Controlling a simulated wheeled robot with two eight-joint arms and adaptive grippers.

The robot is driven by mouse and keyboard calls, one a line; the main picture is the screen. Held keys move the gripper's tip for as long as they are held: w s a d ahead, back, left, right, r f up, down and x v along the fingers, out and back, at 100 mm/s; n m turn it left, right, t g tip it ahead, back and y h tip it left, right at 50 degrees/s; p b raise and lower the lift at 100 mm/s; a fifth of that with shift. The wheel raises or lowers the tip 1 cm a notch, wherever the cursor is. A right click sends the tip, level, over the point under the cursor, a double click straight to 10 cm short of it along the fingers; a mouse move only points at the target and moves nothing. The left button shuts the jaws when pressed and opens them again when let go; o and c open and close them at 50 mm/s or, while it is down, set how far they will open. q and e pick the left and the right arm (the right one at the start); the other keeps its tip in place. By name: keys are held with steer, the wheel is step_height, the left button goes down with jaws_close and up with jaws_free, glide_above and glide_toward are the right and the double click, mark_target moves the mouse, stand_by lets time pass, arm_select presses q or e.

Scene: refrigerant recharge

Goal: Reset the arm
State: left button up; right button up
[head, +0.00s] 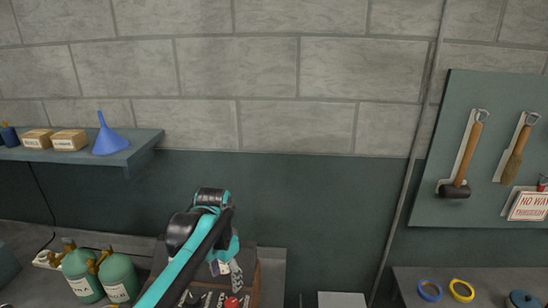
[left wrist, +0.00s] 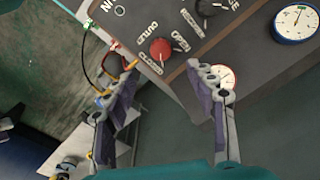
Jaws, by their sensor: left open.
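My left arm rises from the bottom centre of the head view and bends over a dark control panel (head: 210,300) with a brown side. My left gripper (head: 222,266) hangs above the panel, partly hidden by the arm. In the left wrist view my left gripper (left wrist: 163,70) is open, with nothing between its fingers. Beyond the fingertips is the panel (left wrist: 135,12) with a red knob (left wrist: 161,51) labelled with words such as "OUTLET" and "CLOSED". The red knob also shows in the head view (head: 231,302). My right gripper is not in view.
Green gas bottles (head: 118,277) stand left of the panel. A wall shelf (head: 140,146) holds boxes and a blue funnel (head: 108,137). A tool board (head: 440,200) hangs at right above a surface with tape rolls (head: 461,290). Gauges (left wrist: 297,22) show in the left wrist view.

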arm_select(q)
steer(key=s+a+f+n+t+b, duration=0.2)
steer(key=s+f+n+t+b, duration=0.3)
steer(key=s+f, duration=0.4)
steer(key=s+n+t, duration=0.1)
steer(key=s, duration=0.6)
steer(key=shift+a+f+n+t, duration=0.15)
steer(key=shift+f+n+t, duration=0.05)
steer(key=shift+n+t, duration=0.2)
stand_by(0.8)
